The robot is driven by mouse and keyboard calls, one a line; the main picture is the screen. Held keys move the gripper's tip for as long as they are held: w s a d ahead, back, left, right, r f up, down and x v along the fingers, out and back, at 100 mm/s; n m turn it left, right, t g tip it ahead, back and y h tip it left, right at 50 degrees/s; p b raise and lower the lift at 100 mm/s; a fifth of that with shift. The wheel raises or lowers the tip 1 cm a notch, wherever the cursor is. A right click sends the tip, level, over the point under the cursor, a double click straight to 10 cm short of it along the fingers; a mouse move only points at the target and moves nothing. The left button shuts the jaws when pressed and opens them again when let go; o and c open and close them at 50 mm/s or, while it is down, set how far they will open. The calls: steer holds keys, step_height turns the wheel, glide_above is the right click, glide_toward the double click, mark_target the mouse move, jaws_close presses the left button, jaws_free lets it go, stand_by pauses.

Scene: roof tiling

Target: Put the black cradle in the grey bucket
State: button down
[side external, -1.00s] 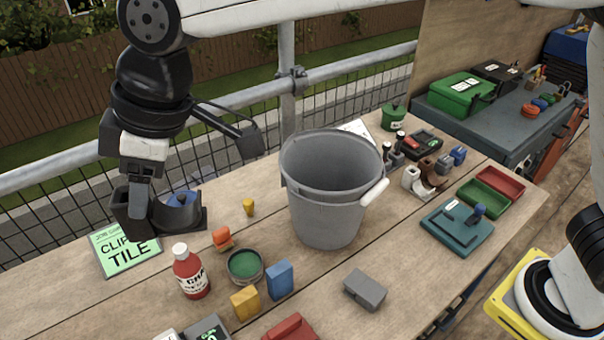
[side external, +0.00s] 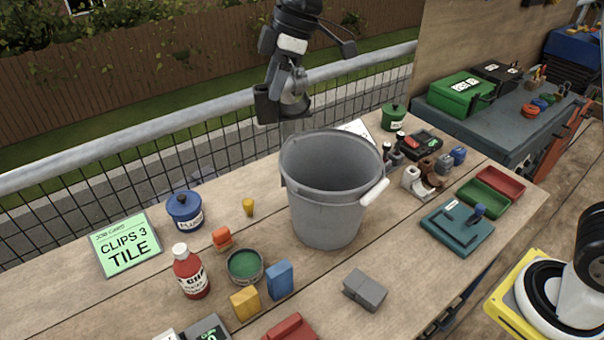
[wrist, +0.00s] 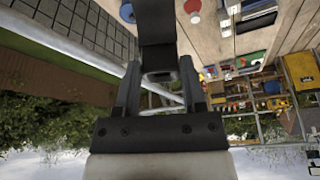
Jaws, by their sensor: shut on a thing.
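My gripper (side external: 283,84) is shut on the black cradle (side external: 266,105) and holds it in the air, behind and above the grey bucket's far left rim in the side view. In the wrist view the cradle (wrist: 157,30) is a dark piece between the two fingers (wrist: 160,85). The grey bucket (side external: 322,216) stands upright on the wooden bench, open at the top, with a white handle grip on its right side. The inside that shows looks empty; its bottom is hidden.
Left of the bucket are a blue lidded pot (side external: 184,212), a job card (side external: 126,246), a red bottle (side external: 190,275) and a green tin (side external: 245,266). A metal rail (side external: 130,152) runs behind.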

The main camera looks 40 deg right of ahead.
steer(key=w+d, duration=0.1)
steer(key=d, duration=1.2)
step_height(320, 180, down, 18)
steer(key=shift+d+f, duration=0.1)
steer(key=shift+f, duration=0.05)
steer(key=shift+f, duration=2.25)
steer(key=shift+f, duration=0.6)
steer(key=shift+c, duration=0.9)
jaws_free()
steer(key=shift+r, duration=0.15)
